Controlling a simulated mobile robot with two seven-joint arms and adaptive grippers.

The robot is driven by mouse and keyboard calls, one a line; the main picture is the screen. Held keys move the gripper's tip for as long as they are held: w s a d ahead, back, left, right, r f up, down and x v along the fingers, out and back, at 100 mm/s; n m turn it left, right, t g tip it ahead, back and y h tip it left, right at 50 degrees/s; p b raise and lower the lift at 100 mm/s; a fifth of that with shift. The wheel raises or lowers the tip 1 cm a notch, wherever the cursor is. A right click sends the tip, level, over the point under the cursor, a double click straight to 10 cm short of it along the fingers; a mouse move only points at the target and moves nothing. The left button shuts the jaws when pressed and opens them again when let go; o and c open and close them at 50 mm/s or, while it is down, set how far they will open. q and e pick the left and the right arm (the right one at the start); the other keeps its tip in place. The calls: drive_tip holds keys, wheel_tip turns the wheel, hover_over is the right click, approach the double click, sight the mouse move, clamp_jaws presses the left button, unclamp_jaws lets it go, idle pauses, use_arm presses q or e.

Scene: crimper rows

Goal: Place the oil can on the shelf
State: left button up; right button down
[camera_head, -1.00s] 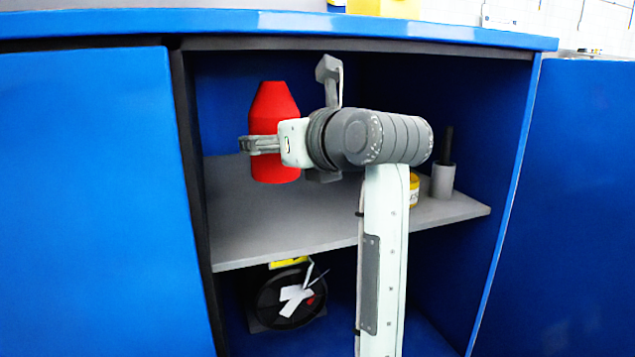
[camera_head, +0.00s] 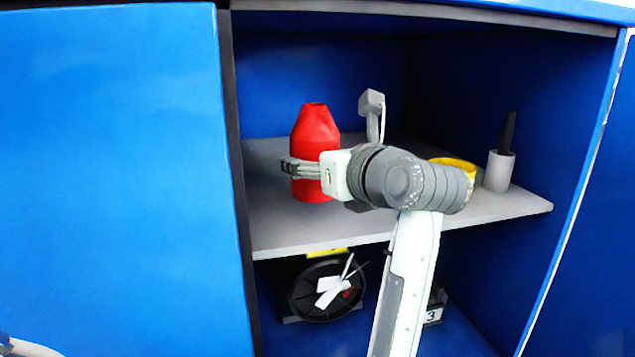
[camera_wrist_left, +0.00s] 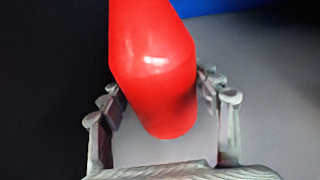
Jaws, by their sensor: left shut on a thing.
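The oil can is a red bottle (camera_head: 315,122) with a tapered top, upright inside the blue cabinet at the left part of the grey shelf (camera_head: 290,230). My left gripper (camera_head: 303,168) is shut on its lower body. The can's base appears low over the shelf board; I cannot tell whether it touches. In the left wrist view the red can (camera_wrist_left: 155,65) sits between the two fingers (camera_wrist_left: 165,115).
A grey cup with a dark handle (camera_head: 499,170) and a yellow round item (camera_head: 455,165) stand on the shelf's right side, the latter partly behind my arm. A black reel (camera_head: 320,300) is below. The cabinet's left wall edge (camera_head: 235,180) is close to the can.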

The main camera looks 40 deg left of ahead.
sight(315, 181)
use_arm(q)
drive_tip(key=shift+f+b, duration=0.3)
drive_tip(key=shift+f, duration=1.15)
drive_tip(key=shift+f, duration=0.1)
drive_tip(key=shift+f, duration=0.15)
drive_tip(key=o, duration=1.5)
drive_tip(key=shift+r, duration=0.4)
drive_tip(key=p+v, duration=0.1)
drive_tip(key=v, duration=1.1)
drive_tip(key=shift+f, duration=0.1)
